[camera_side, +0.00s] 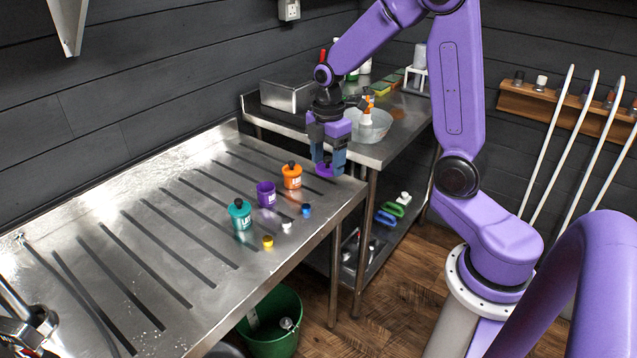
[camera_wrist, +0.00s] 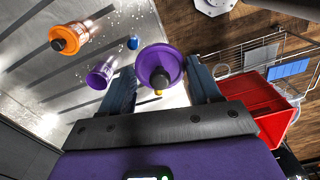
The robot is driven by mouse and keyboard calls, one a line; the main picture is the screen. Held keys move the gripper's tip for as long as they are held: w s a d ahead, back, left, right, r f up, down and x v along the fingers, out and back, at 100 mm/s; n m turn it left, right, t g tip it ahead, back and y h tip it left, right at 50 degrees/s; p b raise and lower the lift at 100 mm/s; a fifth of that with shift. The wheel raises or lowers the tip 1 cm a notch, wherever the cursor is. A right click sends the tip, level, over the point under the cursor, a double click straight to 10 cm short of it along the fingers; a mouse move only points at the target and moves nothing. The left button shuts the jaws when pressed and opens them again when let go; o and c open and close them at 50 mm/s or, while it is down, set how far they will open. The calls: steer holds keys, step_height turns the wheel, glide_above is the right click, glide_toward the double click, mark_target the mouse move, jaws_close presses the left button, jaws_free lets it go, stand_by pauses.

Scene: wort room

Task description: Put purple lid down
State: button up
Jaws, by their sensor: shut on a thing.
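My gripper (camera_side: 327,163) is shut on the round purple lid (camera_side: 324,171) over the right end of the steel counter (camera_side: 160,232). In the wrist view the purple lid (camera_wrist: 158,62) sits between my two fingers, its dark knob facing me. The lid is low over the counter; I cannot tell whether it touches. A purple pot (camera_side: 266,196) without a lid stands left of my gripper, and it also shows in the wrist view (camera_wrist: 99,75).
An orange pot (camera_side: 291,180) with a black knob stands between the purple pot and my gripper. A teal pot (camera_side: 240,217) stands farther left. Small blue (camera_side: 306,210), white (camera_side: 286,225) and yellow (camera_side: 268,241) pieces lie near the front edge. The counter's left part is mostly clear.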

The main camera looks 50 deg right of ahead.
mark_target(326, 192)
steer(key=s+d+f, duration=0.2)
steer(key=s+d, duration=0.3)
steer(key=s, duration=0.1)
steer(key=w+d+f, duration=0.3)
steer(key=w+f, duration=0.1)
steer(key=w, duration=0.3)
steer(key=shift+w+f, duration=0.15)
steer(key=shift+w, duration=0.25)
steer(key=w+f, duration=0.1)
steer(key=w+d+f, duration=0.1)
steer(key=w+f, duration=0.2)
steer(key=f, duration=0.1)
steer(key=shift+w+d+f, duration=0.2)
steer(key=shift+w+d, duration=0.1)
steer(key=shift+w+d+f, duration=0.1)
steer(key=shift+w+f, duration=0.2)
steer(key=shift+f, duration=1.65)
steer(key=shift+f, duration=0.1)
steer(key=o, duration=1)
steer(key=shift+o, duration=0.2)
